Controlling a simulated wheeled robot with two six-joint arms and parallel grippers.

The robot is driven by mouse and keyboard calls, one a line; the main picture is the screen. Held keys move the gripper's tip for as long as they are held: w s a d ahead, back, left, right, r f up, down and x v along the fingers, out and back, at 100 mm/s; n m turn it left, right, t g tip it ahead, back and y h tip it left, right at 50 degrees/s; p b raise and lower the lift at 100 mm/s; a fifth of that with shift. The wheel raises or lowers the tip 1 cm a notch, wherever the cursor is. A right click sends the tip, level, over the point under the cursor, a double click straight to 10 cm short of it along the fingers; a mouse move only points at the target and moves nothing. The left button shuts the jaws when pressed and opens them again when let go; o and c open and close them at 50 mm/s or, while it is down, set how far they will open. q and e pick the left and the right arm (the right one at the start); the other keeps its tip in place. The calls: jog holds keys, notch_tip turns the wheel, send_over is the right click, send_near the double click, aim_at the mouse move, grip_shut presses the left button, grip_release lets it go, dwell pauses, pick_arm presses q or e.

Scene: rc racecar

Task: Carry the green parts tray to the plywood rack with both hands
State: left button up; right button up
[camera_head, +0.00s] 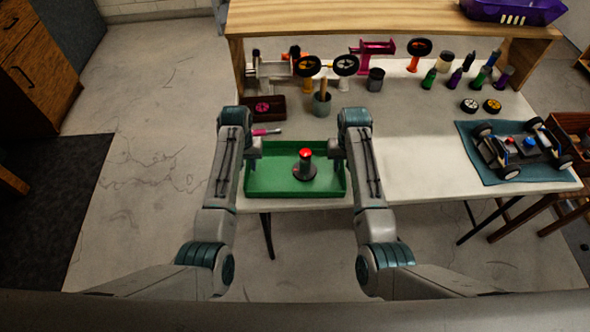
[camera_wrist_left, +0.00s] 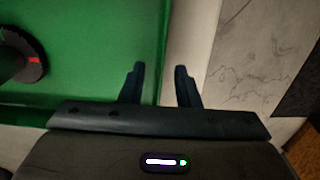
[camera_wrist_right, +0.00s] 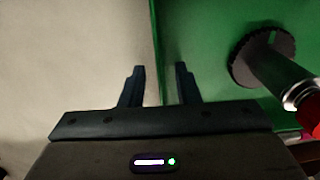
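The green parts tray (camera_head: 256,185) lies at the front of the white table, with a black-based part with a red top (camera_head: 305,165) standing in it. My left gripper (camera_head: 253,150) is at the tray's left wall; in the left wrist view (camera_wrist_left: 160,80) its fingers are apart on either side of the wall. My right gripper (camera_head: 338,151) is at the right wall; in the right wrist view (camera_wrist_right: 159,80) its fingers are likewise apart around the wall. Neither is visibly closed on it. The plywood rack (camera_head: 350,20) stands at the back of the table.
A purple bin (camera_head: 513,10) sits on the rack. A dark box (camera_head: 263,107) and a pen (camera_head: 267,132) lie behind the tray. A car (camera_head: 520,150) rests on a teal mat (camera_head: 488,174) at right.

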pick_arm(q)
jog(key=shift+f, duration=0.3)
pick_arm(e)
jog(key=shift+f, duration=0.3)
pick_arm(q)
grip_shut()
pick_arm(e)
grip_shut()
pick_arm(q)
jog(key=shift+r, duration=0.2)
pick_arm(e)
jog(key=shift+r, duration=0.2)
